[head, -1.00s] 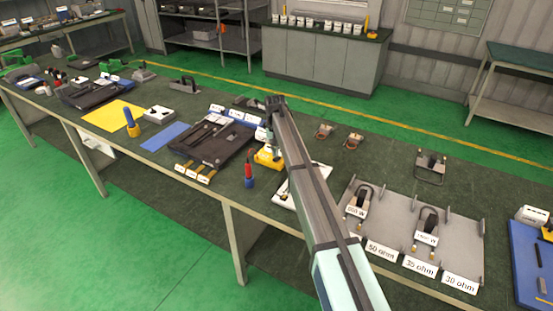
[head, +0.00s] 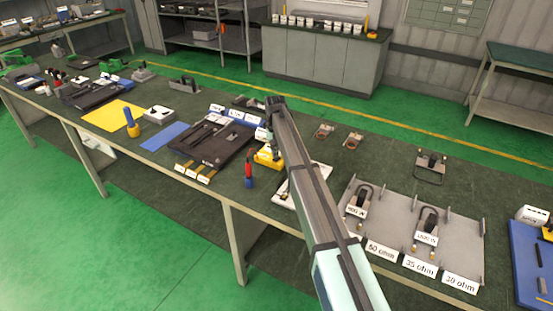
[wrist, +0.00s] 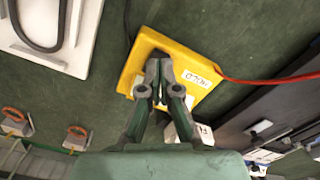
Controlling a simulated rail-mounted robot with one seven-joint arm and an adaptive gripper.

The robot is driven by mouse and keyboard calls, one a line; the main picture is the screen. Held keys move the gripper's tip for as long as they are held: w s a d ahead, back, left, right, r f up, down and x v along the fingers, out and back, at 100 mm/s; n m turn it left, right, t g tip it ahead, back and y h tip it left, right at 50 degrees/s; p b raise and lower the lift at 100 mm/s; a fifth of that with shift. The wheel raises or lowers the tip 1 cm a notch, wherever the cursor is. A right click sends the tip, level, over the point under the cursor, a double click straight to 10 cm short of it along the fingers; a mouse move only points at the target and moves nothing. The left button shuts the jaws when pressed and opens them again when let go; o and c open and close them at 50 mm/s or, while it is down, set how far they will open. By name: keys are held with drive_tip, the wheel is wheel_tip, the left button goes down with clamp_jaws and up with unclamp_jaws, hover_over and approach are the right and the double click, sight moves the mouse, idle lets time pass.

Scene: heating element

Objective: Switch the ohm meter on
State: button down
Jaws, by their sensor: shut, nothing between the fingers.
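The ohm meter is a yellow box (wrist: 190,75) with a white label on its top, at the upper middle of the wrist view. It shows in the head view as a small yellow block (head: 266,159) near the table's front, partly behind my arm. My gripper (wrist: 158,72) is shut and empty, with its fingertips over the meter's top. The fingers hide part of the top, and I cannot tell whether they touch it. I cannot make out the switch. In the head view my gripper (head: 271,146) points down at the meter.
A red cable (wrist: 250,80) runs right from the meter. A white board with a dark loop (wrist: 75,30) lies beside it. A red and blue tool (head: 249,172) stands near the front edge. A grey rack with ohm labels (head: 395,235) is at the right.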

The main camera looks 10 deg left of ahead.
sight(275, 159)
drive_tip(key=shift+f+b, duration=0.45)
drive_tip(key=shift+f, duration=0.8)
idle(0.6)
drive_tip(key=shift+r, duration=0.1)
drive_tip(key=shift+r+p, duration=1.35)
drive_tip(key=shift+r, duration=2.1)
